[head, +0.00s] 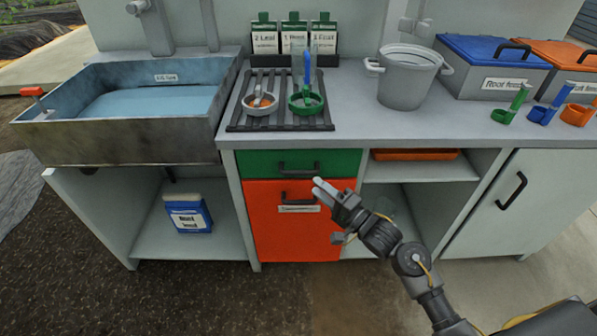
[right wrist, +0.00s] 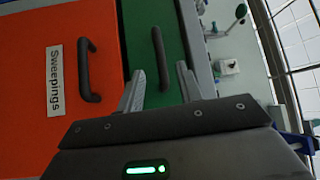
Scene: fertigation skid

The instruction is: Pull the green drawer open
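The green drawer (head: 258,162) sits under the counter, above the orange front, and looks shut, its face flush with the cabinet. Its dark bar handle (head: 299,169) is on the front. In the right wrist view the green drawer (right wrist: 176,35) stands sideways, with its handle (right wrist: 158,52) ahead, in line with the gap between my fingertips. My right gripper (head: 318,186) is open and empty, just in front of the drawer's lower right part. The right wrist view shows its fingers (right wrist: 160,70) spread apart; contact with the handle cannot be told. My left gripper is not in view.
The orange "Sweepings" front (head: 275,232) below has a similar dark handle (head: 297,199), close to my right gripper. Open shelves lie on both sides.

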